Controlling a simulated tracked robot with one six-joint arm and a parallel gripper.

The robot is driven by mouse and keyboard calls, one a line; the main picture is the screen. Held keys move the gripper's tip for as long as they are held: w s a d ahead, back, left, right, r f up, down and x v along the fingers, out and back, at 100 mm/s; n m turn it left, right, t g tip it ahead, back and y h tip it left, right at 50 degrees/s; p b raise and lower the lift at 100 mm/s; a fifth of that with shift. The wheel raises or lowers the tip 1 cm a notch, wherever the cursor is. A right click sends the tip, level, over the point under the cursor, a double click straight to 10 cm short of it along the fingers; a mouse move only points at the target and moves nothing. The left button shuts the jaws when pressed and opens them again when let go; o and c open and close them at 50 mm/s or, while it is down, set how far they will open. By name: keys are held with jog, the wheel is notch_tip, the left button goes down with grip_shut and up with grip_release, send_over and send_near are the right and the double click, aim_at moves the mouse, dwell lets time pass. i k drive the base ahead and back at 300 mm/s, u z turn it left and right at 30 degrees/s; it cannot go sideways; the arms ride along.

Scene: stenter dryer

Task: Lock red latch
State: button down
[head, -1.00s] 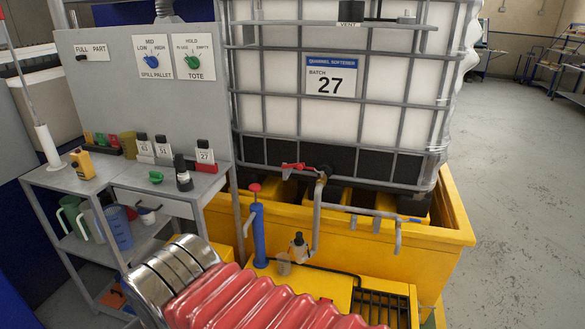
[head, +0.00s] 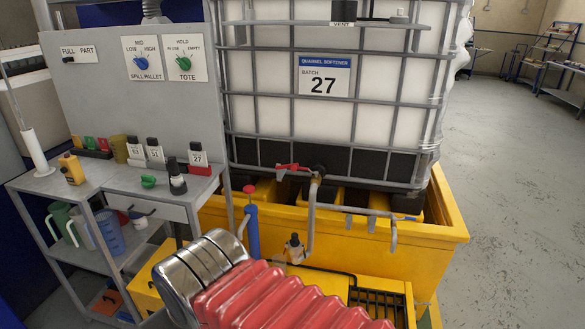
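A red lever (head: 288,167) sits on the dark valve (head: 318,170) at the lower front of the white caged tote (head: 270,80). It points left, roughly level. It is the red part that best fits the latch, but I cannot tell its lock state from here. My arm, with red ribbed bellows and a silver section, crosses the bottom of the head view, below and in front of the valve. My gripper is out of view.
A yellow spill pallet (head: 420,245) holds the tote. A grey pipe (head: 311,225) and a blue hand pump with a red knob (head: 251,225) stand before it. A bench (head: 100,190) with bottles is at left. Open floor (head: 505,150) lies at right.

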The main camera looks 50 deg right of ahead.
aim_at(294, 166)
jog(key=i, duration=1)
